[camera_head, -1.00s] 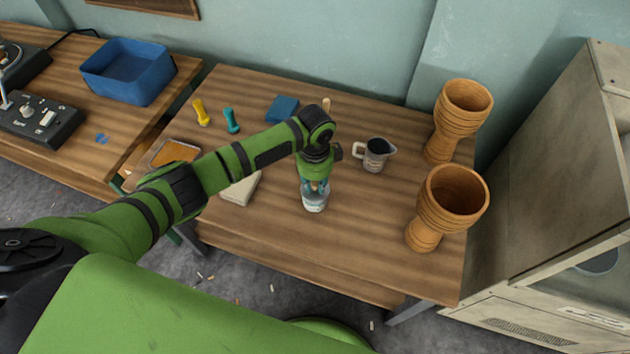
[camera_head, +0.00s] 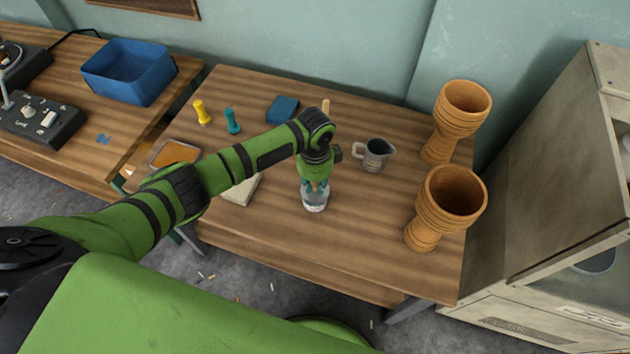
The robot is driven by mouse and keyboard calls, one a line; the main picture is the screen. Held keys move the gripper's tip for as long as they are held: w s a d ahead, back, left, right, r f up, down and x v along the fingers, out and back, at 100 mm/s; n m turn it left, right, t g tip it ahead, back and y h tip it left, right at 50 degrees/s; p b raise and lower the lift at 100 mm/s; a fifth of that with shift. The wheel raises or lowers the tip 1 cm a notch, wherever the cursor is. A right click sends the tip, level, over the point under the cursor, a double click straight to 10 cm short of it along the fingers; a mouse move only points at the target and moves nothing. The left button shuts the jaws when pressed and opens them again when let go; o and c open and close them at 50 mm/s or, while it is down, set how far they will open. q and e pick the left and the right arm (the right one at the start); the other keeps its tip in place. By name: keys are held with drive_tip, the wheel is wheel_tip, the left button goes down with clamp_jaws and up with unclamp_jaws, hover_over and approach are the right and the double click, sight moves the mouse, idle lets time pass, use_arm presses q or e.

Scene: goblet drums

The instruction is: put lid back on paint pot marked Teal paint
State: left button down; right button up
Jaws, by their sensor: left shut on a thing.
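The paint pot (camera_head: 314,201) is a small clear and whitish jar standing upright near the middle of the wooden table. Its label is too small to read. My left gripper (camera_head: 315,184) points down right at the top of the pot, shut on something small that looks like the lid. The fingers and wrist mostly hide the lid, and I cannot tell whether it sits flat on the rim. My right gripper is not in view.
Two goblet drums (camera_head: 443,208) (camera_head: 461,120) stand at the table's right. A grey jug (camera_head: 376,156) stands right of my wrist. A blue sponge-like block (camera_head: 283,109), yellow (camera_head: 202,112) and teal (camera_head: 232,121) pieces and an orange tray (camera_head: 175,153) lie behind my arm. The front right is clear.

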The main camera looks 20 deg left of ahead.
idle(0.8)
use_arm(q)
drive_tip(key=c, duration=0.5)
unclamp_jaws()
drive_tip(key=shift+c, duration=0.2)
drive_tip(key=shift+r+p, duration=3.5)
drive_tip(key=shift+p, duration=0.5)
drive_tip(key=shift+c, duration=0.4)
clamp_jaws()
